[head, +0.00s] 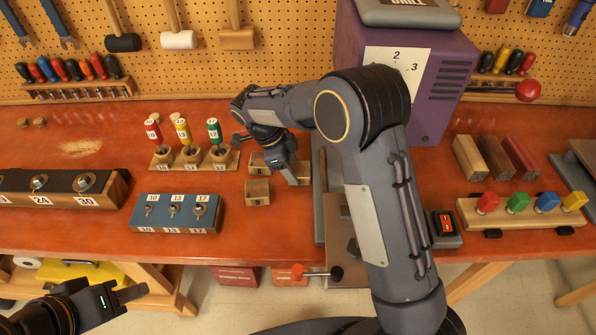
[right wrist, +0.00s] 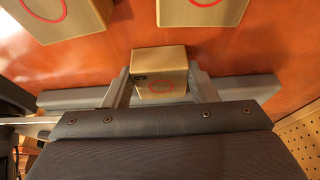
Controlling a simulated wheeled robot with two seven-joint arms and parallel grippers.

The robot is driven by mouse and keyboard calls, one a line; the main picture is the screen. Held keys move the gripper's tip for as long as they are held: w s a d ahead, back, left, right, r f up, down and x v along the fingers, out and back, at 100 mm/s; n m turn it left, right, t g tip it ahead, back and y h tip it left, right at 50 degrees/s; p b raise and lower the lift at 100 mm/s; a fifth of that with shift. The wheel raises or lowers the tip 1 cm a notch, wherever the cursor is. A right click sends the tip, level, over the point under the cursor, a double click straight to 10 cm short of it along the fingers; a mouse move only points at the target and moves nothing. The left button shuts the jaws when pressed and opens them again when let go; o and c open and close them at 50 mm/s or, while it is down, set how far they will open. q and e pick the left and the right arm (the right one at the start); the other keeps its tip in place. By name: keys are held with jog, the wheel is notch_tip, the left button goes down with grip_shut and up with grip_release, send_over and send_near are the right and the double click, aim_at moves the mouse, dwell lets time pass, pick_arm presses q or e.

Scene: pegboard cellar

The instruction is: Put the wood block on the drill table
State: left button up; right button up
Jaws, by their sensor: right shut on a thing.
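My right gripper (head: 297,176) is shut on a small wood block; in the right wrist view the block (right wrist: 160,66) sits between the two fingers (right wrist: 162,90), with a red ring on its face. In the head view my arm and gripper hide most of this block. The purple drill (head: 425,70) stands at the back. Its table, a flat grey-brown plate (head: 338,225), is partly hidden behind my right arm, just to the right of and nearer than the gripper. My left gripper (head: 130,293) is low at the left, in front of the bench, with its jaw opening unclear.
Two more wood blocks (head: 257,192) lie left of my right gripper. A blue bit holder (head: 174,213) and a rack with coloured handles (head: 193,160) stand further left. A red-knobbed lever (head: 527,91), a switch box (head: 444,228) and coloured clamps (head: 532,203) are on the right.

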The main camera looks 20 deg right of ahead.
jog(key=shift+r, duration=0.1)
jog(key=shift+r, duration=0.6)
jog(key=s+a+r+b, duration=0.3)
jog(key=s+a+r, duration=0.5)
jog(key=a+r, duration=0.3)
jog(key=shift+a+r, duration=0.3)
jog(key=shift+r, duration=0.05)
